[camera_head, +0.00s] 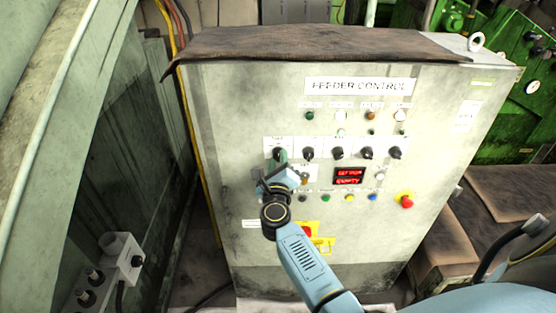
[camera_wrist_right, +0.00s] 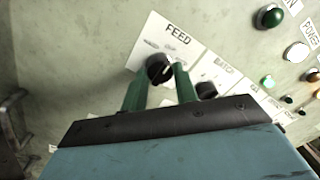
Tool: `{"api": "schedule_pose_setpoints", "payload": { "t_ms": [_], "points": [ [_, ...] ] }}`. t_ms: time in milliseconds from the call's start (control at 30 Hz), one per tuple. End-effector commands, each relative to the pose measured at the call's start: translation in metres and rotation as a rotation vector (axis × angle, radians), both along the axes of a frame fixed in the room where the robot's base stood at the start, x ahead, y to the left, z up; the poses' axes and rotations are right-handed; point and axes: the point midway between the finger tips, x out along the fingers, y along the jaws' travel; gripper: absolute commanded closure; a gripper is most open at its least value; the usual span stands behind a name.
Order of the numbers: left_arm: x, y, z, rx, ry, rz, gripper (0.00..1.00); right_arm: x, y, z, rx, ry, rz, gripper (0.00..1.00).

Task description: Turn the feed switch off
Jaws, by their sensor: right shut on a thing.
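The feed switch (camera_wrist_right: 160,68) is a black rotary knob on a white plate marked FEED in the right wrist view. It is the leftmost knob of the row on the feeder control panel (camera_head: 240,110). My right gripper (camera_wrist_right: 162,76) has its two green fingers on either side of this knob, shut on it. In the head view my right gripper (camera_head: 278,158) reaches up to the knob at the left end of the row, and partly hides it. My left gripper is not in view.
More black knobs (camera_head: 338,153) sit in a row to the right. A dark mat (camera_head: 310,42) covers the cabinet top. Green machinery (camera_head: 510,60) stands behind right.

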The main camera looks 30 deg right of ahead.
Motion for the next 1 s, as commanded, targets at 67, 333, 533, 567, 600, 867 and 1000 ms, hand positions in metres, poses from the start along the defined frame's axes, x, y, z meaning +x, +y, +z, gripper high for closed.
{"api": "schedule_pose_setpoints", "payload": {
  "t_ms": [67, 333, 533, 567, 600, 867, 1000],
  "points": [
    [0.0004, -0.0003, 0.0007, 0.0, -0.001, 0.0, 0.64, -0.0001, -0.0002, -0.0002, -0.007, 0.006, -0.001, 0.94],
    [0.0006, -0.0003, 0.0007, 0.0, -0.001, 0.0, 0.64, -0.0001, -0.0002, -0.0004, -0.012, 0.008, -0.001, 0.94],
    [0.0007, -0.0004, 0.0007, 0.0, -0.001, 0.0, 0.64, -0.0001, -0.0001, -0.0003, -0.011, 0.007, -0.001, 0.62],
    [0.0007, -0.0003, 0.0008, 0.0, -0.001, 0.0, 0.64, -0.0001, -0.0001, -0.0003, -0.011, 0.007, -0.001, 0.58],
    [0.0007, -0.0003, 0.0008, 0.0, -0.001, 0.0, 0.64, -0.0001, -0.0001, -0.0003, -0.011, 0.007, -0.001, 0.53],
    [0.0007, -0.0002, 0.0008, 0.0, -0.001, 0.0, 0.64, -0.0001, 0.0, -0.0001, -0.011, 0.007, 0.0, 0.49],
    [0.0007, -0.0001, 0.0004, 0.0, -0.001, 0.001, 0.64, -0.0048, 0.0036, -0.0008, -0.01, 0.007, 0.001, 0.49]
  ]
}}
